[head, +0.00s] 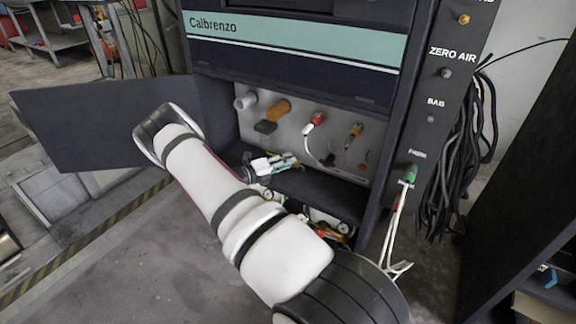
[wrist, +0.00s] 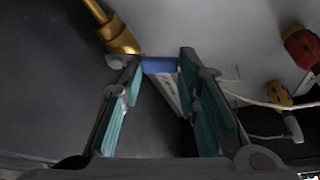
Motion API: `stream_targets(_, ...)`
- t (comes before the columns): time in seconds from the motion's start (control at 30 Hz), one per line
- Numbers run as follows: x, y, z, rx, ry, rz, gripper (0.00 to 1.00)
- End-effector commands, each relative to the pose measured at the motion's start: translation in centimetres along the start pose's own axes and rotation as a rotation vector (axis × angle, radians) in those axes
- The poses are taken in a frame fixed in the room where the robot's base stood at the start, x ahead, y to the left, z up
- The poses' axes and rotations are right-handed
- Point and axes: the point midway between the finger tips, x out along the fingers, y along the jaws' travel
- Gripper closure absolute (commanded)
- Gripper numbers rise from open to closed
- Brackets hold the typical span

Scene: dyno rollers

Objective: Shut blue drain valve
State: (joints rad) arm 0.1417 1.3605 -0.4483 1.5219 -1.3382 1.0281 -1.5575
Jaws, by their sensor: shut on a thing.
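In the wrist view, the blue drain valve handle (wrist: 160,65) lies between the fingertips of my gripper (wrist: 156,72). My gripper is shut on it, its two teal-padded fingers standing either side. A pale strip runs down from the blue part between the fingers. The rest of the valve is hidden. In the head view, I cannot make out the blue handle. My white arm reaches across to the open lower bay of the cabinet, where the gripper is hard to make out.
A brass fitting (wrist: 120,38) is close to the left finger. Red (wrist: 302,45) and yellow (wrist: 280,95) fittings with a white tube are at right. The Calbrenzo cabinet (head: 290,60) has an open dark door (head: 85,120) at left. Black cables (head: 465,150) hang at right.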

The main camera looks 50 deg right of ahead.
Motion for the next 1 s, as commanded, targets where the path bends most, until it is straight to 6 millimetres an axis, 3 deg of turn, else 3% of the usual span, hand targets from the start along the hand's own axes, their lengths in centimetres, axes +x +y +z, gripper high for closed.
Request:
stream_targets(0.5,-0.7,0.7,1.4,-0.317,-0.003,-0.129,0.98)
stream_targets(1.0,-0.8,0.8,1.6,-0.380,-0.004,-0.153,0.98)
